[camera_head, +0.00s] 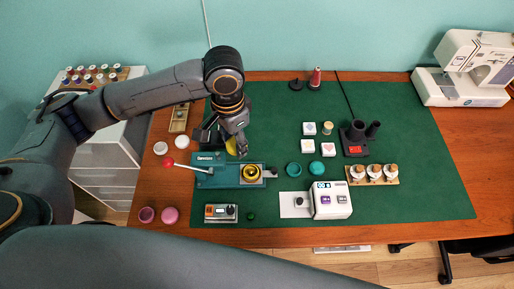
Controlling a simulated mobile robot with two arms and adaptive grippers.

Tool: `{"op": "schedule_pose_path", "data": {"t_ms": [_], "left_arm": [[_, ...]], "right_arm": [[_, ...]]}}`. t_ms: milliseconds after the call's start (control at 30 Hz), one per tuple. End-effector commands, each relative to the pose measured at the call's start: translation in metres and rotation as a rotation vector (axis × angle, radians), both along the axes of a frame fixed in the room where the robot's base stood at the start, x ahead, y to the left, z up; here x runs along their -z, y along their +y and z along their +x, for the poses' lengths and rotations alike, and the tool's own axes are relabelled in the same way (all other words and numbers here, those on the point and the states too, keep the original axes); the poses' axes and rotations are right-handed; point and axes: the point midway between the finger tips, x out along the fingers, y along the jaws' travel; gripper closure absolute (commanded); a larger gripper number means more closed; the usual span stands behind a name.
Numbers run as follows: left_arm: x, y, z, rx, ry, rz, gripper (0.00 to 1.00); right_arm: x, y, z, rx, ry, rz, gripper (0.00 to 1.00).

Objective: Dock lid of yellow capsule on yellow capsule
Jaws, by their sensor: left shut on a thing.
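My left gripper (230,147) reaches down from above and is shut on a yellow piece, the lid of the yellow capsule (231,148). Fingers hide part of the lid. The yellow capsule (251,173) sits as a round yellow ring in the holder at the right part of the teal device (222,181). The lid is apart from the capsule, above and to its left in the picture. My right gripper is not in view.
A lever with a red knob (168,162) sticks out left of the device. White discs, pink containers (170,215) and teal containers (293,169) lie around. A small control box (221,213) stands in front, a white machine (331,200) to the right. The right part of the green mat (430,180) is clear.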

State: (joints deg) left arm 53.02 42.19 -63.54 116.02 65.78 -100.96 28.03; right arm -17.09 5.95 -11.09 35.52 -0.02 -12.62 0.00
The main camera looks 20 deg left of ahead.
Motion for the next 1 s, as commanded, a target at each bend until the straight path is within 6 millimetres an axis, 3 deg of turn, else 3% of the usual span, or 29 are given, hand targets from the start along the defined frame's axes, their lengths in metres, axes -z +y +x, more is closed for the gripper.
{"op": "schedule_pose_path", "data": {"t_ms": [333, 600, 800, 1000], "left_arm": [[0.052, -0.019, 0.029, 0.712, 0.012, -0.003, 0.63], [0.092, -0.026, 0.036, 1.206, 0.015, -0.004, 0.63], [0.108, -0.028, 0.036, 1.394, 0.012, -0.003, 0.63], [0.117, -0.028, 0.037, 1.431, 0.012, -0.002, 0.63]], "right_arm": [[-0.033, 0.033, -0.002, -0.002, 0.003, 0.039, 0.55], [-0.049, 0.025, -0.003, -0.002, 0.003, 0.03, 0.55], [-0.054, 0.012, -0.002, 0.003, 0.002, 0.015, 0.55], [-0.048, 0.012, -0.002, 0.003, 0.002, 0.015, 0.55]]}}
